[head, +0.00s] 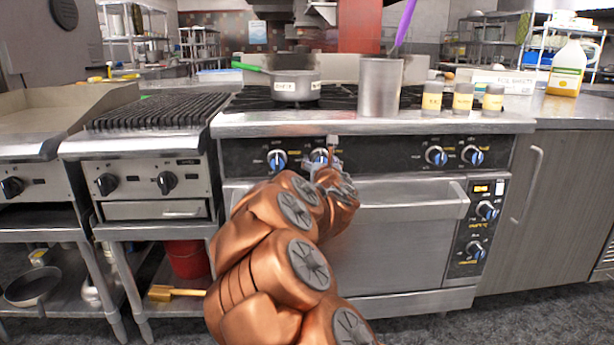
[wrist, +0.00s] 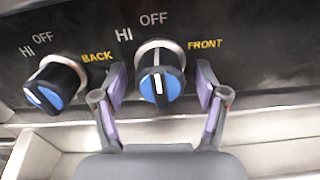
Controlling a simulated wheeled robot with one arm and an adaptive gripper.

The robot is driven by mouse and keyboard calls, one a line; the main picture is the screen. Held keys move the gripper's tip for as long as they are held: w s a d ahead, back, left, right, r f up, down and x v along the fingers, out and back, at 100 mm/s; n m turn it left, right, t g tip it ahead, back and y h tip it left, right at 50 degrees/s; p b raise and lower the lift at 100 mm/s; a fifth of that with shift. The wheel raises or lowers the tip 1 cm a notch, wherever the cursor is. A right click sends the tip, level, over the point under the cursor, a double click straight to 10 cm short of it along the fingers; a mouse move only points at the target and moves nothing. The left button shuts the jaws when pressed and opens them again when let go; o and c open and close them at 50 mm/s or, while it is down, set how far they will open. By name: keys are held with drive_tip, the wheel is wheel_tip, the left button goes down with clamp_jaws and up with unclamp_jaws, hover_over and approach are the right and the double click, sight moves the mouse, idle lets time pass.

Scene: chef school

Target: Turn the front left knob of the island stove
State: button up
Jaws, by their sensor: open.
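The island stove (head: 400,215) stands straight ahead with its knob panel facing me. The front left knob (head: 319,156), blue and black and labelled FRONT, shows in the wrist view (wrist: 161,75) with its white pointer line about upright. My gripper (wrist: 163,85) is open, with one purple-padded finger on each side of this knob; I cannot tell if either finger touches it. In the head view my gripper (head: 327,160) is at the panel, partly hidden by my copper arm. The BACK knob (head: 277,159) is just left of it, also in the wrist view (wrist: 58,85).
Two more knobs (head: 436,156) are on the panel's right half, and the oven handle (head: 410,205) runs below. A pot (head: 292,86), a metal canister (head: 379,90) and several spice jars (head: 463,98) stand on top. A grill (head: 160,112) is at left.

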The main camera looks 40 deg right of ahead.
drive_tip(key=s+a+r+m+g+h+p, duration=0.1)
drive_tip(key=s+a+r+m+g+p, duration=0.55)
drive_tip(key=s+m+p, duration=0.5)
drive_tip(key=s+a+r+m+g+y+p, duration=0.1)
drive_tip(key=s+a+m+g+y+p, duration=0.1)
drive_tip(key=a+p, duration=0.5)
drive_tip(key=s+a+r+m+g+y+p, duration=0.1)
drive_tip(key=s+a+r+m+y+p, duration=0.1)
drive_tip(key=s+a+m+y+p, duration=0.2)
drive_tip(key=s+a+m+p, duration=0.3)
drive_tip(key=a+m, duration=0.2)
drive_tip(key=a, duration=0.1)
drive_tip(key=shift+a+r+g, duration=0.2)
drive_tip(key=shift+r+g, duration=0.05)
drive_tip(key=shift+g, duration=0.1)
drive_tip(key=shift+s, duration=0.1)
idle(0.7)
drive_tip(key=s+a+f+m+g+y, duration=0.2)
drive_tip(key=s+a+m+g+y, duration=0.15)
drive_tip(key=s+a, duration=0.6)
drive_tip(key=s+a+f+m+g+y, duration=0.2)
drive_tip(key=s+a+f+g, duration=0.15)
drive_tip(key=s+a, duration=0.6)
wheel_tip(320, 180, up, 16)
drive_tip(key=w+t+p, duration=0.1)
drive_tip(key=p, duration=1.3)
drive_tip(key=shift+a+f, duration=0.2)
drive_tip(key=shift+a, duration=0.1)
